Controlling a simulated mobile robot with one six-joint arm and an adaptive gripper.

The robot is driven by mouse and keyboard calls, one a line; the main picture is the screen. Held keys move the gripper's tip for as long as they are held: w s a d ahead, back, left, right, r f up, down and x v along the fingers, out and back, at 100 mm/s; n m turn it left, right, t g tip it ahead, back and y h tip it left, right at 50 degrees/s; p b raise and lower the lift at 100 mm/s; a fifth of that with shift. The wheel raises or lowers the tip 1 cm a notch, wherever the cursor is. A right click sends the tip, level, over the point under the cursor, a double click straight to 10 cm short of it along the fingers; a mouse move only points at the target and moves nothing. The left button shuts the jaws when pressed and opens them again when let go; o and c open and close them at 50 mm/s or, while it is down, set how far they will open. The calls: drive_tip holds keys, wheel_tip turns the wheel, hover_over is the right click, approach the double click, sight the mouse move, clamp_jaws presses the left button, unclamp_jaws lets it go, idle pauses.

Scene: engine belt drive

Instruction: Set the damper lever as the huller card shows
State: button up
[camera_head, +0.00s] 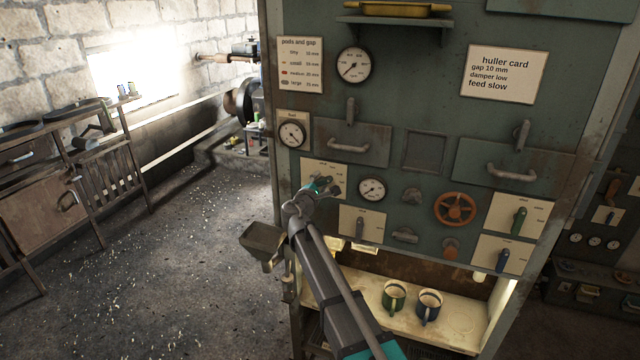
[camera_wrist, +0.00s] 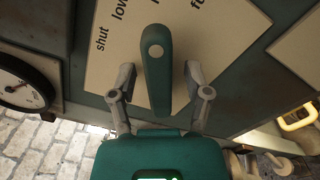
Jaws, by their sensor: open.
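The huller card (camera_head: 501,74) on the upper right of the panel reads gap 10 mm, damper low, feed slow. A dark green lever (camera_wrist: 158,85) stands out from a cream plate (camera_wrist: 222,50) marked shut, low and full, with another label partly hidden. That plate is at the panel's left in the head view (camera_head: 310,174). In the wrist view the lever lies between low and the partly hidden label; its exact setting is unclear. My gripper (camera_wrist: 159,74) is open, one finger either side of the lever, with gaps visible. In the head view my gripper (camera_head: 329,187) largely hides the lever.
Dial gauges (camera_head: 372,189) and another lever plate (camera_head: 362,224) are close to my gripper. An orange handwheel (camera_head: 455,208) and two lever plates are farther right. A drawer handle (camera_head: 350,111) juts out above. Two mugs (camera_head: 394,296) (camera_head: 429,305) stand on the shelf below.

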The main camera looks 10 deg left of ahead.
clamp_jaws()
idle(0.3)
drive_tip(key=shift+n, duration=2.9)
unclamp_jaws()
